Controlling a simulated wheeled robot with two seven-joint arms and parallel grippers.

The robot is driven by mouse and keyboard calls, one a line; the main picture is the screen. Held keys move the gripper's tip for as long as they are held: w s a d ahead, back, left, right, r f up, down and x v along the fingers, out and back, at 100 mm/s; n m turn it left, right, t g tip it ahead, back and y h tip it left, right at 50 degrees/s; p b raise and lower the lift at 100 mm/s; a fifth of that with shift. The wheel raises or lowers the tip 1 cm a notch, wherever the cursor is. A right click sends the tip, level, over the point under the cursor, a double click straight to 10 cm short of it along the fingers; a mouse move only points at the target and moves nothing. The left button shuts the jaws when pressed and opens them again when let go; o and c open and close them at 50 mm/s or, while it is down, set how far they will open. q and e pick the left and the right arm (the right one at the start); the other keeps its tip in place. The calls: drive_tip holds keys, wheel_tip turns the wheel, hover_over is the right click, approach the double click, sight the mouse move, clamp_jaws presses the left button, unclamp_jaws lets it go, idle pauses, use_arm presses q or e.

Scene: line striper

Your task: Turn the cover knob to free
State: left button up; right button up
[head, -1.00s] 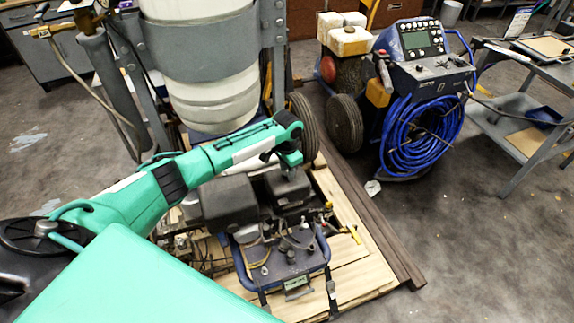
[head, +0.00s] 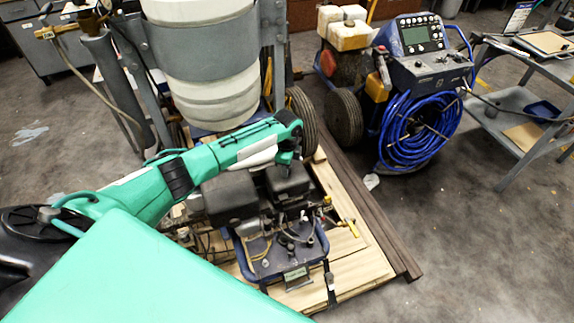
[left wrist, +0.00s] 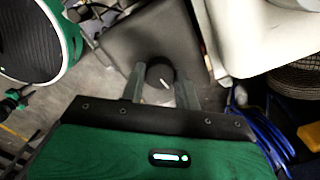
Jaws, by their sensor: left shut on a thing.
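The cover knob (left wrist: 154,72) is round and black with a short white mark, and sits on a dark cover (left wrist: 142,38) in the left wrist view. My left gripper (left wrist: 160,88) has one finger on each side of the knob and is shut on it. The white mark slants down to the right in that view. In the head view my left gripper (head: 285,157) points down at the rear black box (head: 284,181) of the engine; its fingertips and the knob cannot be made out there. My right gripper is not in view.
The engine and its blue-framed panel (head: 272,268) stand on a wooden pallet (head: 358,262). A white tank (head: 222,105) rises behind my arm. A blue hose coil (head: 410,135) on a machine and a grey cart (head: 515,105) stand right. Floor at lower right is clear.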

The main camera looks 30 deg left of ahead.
use_arm(q)
drive_tip(key=shift+m, duration=0.6)
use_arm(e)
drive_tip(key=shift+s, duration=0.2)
use_arm(q)
drive_tip(key=shift+m, duration=0.3)
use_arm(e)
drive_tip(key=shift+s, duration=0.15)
use_arm(q)
drive_tip(key=o, duration=1)
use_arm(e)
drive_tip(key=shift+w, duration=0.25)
use_arm(q)
wheel_tip(320, 180, up, 14)
drive_tip(key=shift+f+b, duration=0.1)
drive_tip(key=shift+b, duration=0.35)
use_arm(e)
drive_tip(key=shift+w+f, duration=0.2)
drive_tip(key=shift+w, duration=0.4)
